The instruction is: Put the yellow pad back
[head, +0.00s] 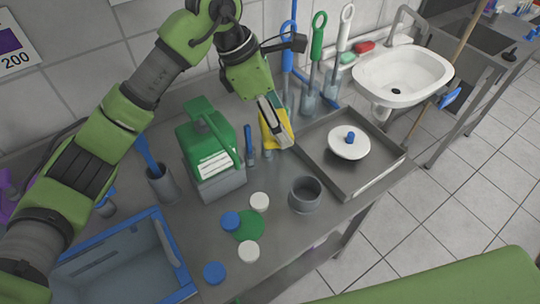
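The yellow pad (281,140) shows in the head view near the table's middle, tilted, between the green-and-grey box and the grey tray. My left gripper (275,115) comes down from above, and its fingers overlap the upper part of the pad. They hide part of it. I cannot tell whether the fingers are closed on the pad or only beside it. Whether the pad's lower edge touches the table is also unclear. My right gripper is not in view.
The green-and-grey box (212,160) stands left of the pad. The grey tray (385,178) holds a white disc with a blue knob (349,145). A grey cup (305,194), several caps (259,201) and a blue-rimmed bin (112,243) are in front. Brushes (317,50) stand behind.

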